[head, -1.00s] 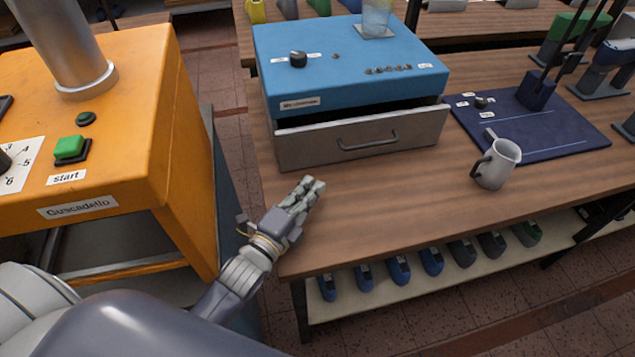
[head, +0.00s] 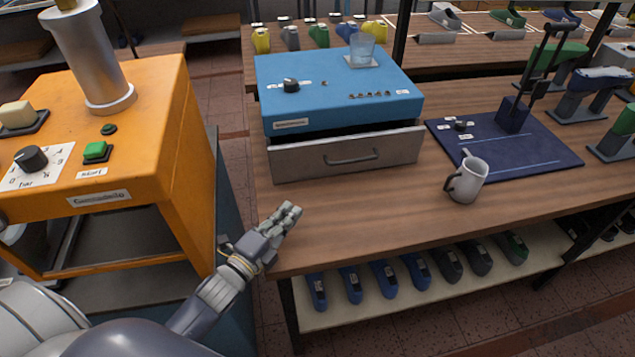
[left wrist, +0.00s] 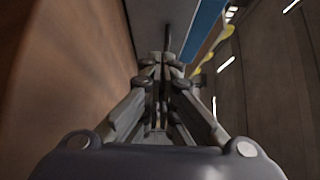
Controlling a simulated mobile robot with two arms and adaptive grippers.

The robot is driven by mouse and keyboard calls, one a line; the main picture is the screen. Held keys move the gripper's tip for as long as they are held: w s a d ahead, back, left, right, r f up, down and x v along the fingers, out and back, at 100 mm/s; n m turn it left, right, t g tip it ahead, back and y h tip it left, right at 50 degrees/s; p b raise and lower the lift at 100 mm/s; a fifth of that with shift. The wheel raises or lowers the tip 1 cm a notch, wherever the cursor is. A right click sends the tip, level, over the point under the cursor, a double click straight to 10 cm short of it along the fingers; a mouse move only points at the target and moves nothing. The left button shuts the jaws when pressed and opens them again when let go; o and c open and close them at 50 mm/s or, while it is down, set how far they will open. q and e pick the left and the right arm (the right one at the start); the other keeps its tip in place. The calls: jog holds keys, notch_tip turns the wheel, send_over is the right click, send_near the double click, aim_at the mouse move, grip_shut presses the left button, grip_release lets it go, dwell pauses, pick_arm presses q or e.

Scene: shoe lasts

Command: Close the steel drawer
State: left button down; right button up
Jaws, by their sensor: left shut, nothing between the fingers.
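The steel drawer (head: 348,153) stands partly open at the front of a blue box (head: 330,85). A dark gap shows above its grey front, which carries a bar handle (head: 353,157). My left gripper (head: 289,212) is shut and empty, over the left front edge of the table, in front of the drawer and apart from it. In the left wrist view my gripper (left wrist: 160,65) points toward the grey drawer front (left wrist: 150,22), with the blue box (left wrist: 203,28) beyond. My right gripper is not in view.
A glass (head: 362,48) stands on the blue box. An orange machine (head: 150,130) is at left. Shoe lasts (head: 385,279) line the shelf below.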

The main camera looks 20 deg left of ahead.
aim_at(305, 164)
pick_arm(q)
jog(key=shift+w+a, duration=0.1)
jog(key=shift+w, duration=0.5)
jog(key=w+p, duration=0.1)
jog(key=w, duration=0.5)
jog(key=shift+f, duration=0.15)
jog(key=w, duration=0.1)
jog(key=w+d+p, duration=0.1)
jog(key=shift+w, duration=0.35)
jog(key=w, duration=0.1)
jog(key=w+a, duration=0.1)
jog(key=w, duration=0.1)
jog(key=shift+a+p, duration=0.2)
jog(key=shift+p, duration=0.15)
jog(key=shift+w+a+f, duration=0.1)
jog(key=shift+w+a, duration=0.25)
jog(key=shift+w, duration=0.1)
jog(key=shift+w+a+f+b, duration=0.1)
jog(key=shift+w+a+b, duration=0.35)
jog(key=shift+w+b, duration=0.15)
jog(key=shift+w+a+f+b, duration=0.1)
jog(key=shift+w+a+b, duration=0.35)
jog(key=shift+w, duration=0.2)
jog(key=shift+w+a+r, duration=0.15)
jog(key=shift+w, duration=0.1)
jog(key=shift+r, duration=0.15)
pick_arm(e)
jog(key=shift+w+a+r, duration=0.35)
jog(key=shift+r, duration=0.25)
